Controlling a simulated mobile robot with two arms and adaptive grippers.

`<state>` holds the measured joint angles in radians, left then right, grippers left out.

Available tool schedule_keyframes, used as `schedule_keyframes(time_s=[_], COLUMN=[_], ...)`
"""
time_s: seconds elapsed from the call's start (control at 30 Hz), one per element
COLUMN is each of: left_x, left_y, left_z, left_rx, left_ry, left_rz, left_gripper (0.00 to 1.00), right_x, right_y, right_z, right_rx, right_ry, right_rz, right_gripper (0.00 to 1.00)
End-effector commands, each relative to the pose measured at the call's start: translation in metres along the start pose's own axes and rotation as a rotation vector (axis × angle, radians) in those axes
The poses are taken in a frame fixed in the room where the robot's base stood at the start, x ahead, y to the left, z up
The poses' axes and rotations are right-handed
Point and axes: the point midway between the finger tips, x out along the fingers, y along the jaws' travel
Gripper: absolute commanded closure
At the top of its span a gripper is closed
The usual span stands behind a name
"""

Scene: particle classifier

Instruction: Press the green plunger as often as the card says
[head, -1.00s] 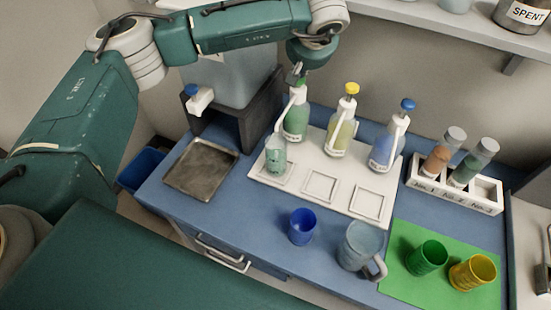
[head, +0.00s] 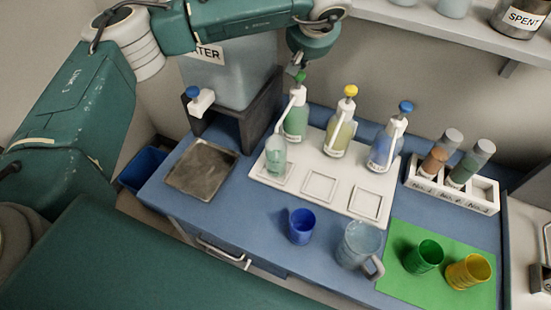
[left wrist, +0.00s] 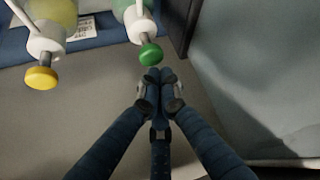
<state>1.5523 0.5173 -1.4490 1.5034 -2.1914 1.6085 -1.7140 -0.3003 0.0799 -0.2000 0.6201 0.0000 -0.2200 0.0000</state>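The green plunger (head: 300,76) tops the left pump bottle (head: 295,121) of three at the back of the white tray. In the left wrist view the green plunger (left wrist: 150,54) is just beyond my fingertips. My left gripper (head: 303,66) is above it, fingers pointing down. In the left wrist view my left gripper (left wrist: 160,76) has its fingertips together with nothing between them. A clear cup (head: 275,158) with pale green contents stands on the tray's left square, by the green bottle's spout. I cannot make out a card with a readable count. My right gripper is out of view.
Yellow (head: 341,132) and blue (head: 384,148) pump bottles stand to the right. A water tank (head: 228,80) is left of the green bottle. A blue cup (head: 302,227), a jug (head: 357,245) and a vial rack (head: 450,193) occupy the bench. A metal tray (head: 201,168) lies left.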

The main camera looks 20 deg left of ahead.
Motion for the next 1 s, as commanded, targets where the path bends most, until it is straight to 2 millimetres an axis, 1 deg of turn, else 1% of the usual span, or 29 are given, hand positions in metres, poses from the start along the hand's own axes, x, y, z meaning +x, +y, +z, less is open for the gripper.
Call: schedule_keyframes(time_s=[0.33,0.8,1.0], left_x=[-0.003,-0.039,-0.042], left_y=[0.000,0.000,0.000], left_z=[-0.002,-0.027,-0.028], left_rx=[0.000,0.000,0.000], left_ry=[0.001,0.001,0.000], left_rz=[0.001,0.001,0.000], left_gripper=[1.00,1.00,1.00], right_x=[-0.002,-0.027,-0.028], right_y=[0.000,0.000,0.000], right_z=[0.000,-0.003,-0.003], right_rx=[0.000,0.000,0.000], right_ry=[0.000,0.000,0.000], right_rz=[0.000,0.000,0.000], right_gripper=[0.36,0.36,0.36])
